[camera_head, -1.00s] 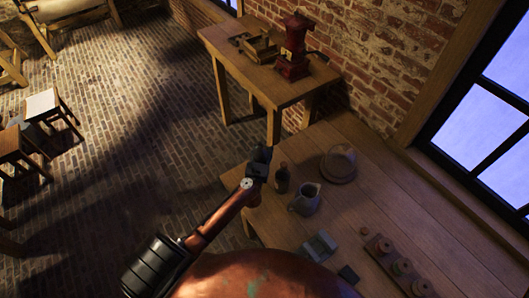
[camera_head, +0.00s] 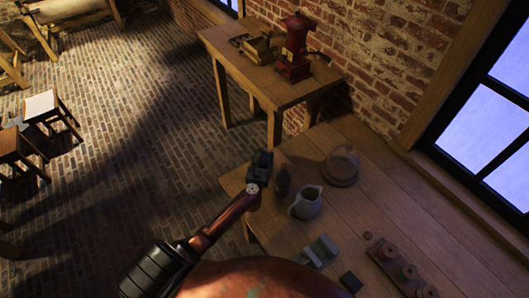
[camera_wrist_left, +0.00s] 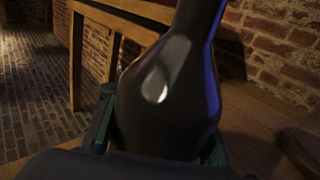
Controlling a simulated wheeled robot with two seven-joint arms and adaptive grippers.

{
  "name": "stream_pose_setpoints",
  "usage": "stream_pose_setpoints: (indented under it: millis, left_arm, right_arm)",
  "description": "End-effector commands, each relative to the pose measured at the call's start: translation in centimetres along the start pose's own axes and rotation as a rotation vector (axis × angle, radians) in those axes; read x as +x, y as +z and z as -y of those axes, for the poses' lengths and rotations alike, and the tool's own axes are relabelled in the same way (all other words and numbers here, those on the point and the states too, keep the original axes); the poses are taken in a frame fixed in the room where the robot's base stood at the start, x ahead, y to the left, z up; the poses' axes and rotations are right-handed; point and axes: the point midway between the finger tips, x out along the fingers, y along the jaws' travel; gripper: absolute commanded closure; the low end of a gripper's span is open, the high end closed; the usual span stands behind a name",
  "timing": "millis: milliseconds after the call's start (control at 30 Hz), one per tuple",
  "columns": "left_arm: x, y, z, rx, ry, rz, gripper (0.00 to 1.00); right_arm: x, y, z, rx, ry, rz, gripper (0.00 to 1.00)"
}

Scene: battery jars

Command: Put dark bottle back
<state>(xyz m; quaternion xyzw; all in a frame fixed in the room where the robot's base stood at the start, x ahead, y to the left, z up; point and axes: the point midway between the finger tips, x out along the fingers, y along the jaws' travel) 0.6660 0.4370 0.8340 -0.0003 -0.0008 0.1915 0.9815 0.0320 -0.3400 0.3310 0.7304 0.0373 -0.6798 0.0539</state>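The dark bottle (camera_head: 283,180) stands near the left edge of the wooden table, just left of a pale grey pitcher (camera_head: 306,202). My left gripper (camera_head: 262,162) is close beside the bottle on its left. In the left wrist view the bottle (camera_wrist_left: 165,95) fills the middle, black and glossy with a narrow neck cut off by the top edge. The fingers with green pads (camera_wrist_left: 160,140) show on both sides of its lower body. They look apart, and firm contact cannot be made out. My right gripper is not in view.
Grey blocks (camera_head: 320,250), a dark block (camera_head: 351,281) and a wooden rack with round pieces (camera_head: 400,268) lie nearer. A side table (camera_head: 262,83) holds a red grinder (camera_head: 294,48). The table's right side is largely clear.

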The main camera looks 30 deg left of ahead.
Motion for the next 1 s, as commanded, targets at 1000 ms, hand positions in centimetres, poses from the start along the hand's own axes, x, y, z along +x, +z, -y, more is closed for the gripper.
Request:
stream_pose_setpoints:
  millis: [1000]
  left_arm:
    - [-2.5, 0.1, 0.0, -0.003, 0.001, -0.004, 0.44]
  right_arm:
    - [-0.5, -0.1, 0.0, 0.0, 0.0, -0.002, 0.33]
